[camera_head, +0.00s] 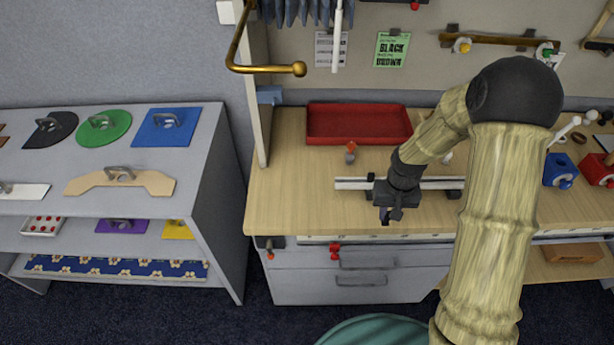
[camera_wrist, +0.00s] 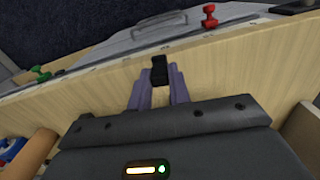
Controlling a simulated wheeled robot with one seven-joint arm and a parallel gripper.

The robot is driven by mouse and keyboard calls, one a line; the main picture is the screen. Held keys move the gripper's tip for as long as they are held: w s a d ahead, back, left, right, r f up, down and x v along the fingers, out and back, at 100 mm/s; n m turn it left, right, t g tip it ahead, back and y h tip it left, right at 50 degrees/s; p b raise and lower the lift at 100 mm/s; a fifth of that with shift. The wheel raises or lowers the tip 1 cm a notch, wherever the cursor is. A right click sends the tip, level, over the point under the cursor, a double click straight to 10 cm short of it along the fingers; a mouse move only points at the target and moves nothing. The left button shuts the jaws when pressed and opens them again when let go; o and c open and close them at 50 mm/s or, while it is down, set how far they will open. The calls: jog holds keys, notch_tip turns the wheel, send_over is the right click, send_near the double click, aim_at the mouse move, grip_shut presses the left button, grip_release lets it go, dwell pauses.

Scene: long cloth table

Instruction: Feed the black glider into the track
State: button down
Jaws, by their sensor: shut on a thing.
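The black glider (camera_wrist: 159,71) is a small black block pinched between the purple fingertips of my gripper (camera_wrist: 158,84) in the wrist view. In the head view my gripper (camera_head: 391,213) points down close to the worktop's front edge, and a small dark bit of the glider (camera_head: 386,222) shows below it. The track (camera_head: 351,184) is a pale straight rail lying left to right on the worktop, just behind my gripper. My gripper and wrist hide its middle. The glider appears apart from the track, in front of it; its exact height is unclear.
A red tray (camera_head: 358,122) lies at the back of the wooden worktop (camera_head: 290,190), with a small red-topped peg (camera_head: 350,152) before it. Blue (camera_head: 560,170) and red blocks stand at the right. A brass rod (camera_head: 265,69) juts out at upper left. Drawers (camera_head: 345,285) are below.

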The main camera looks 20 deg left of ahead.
jog(key=d+f+m+b, duration=0.2)
jog(key=d+f, duration=0.6)
jog(key=f, duration=0.6)
jog(key=shift+d+f+m+b, duration=0.2)
jog(key=shift+m+b, duration=0.1)
jog(key=shift+b, duration=0.5)
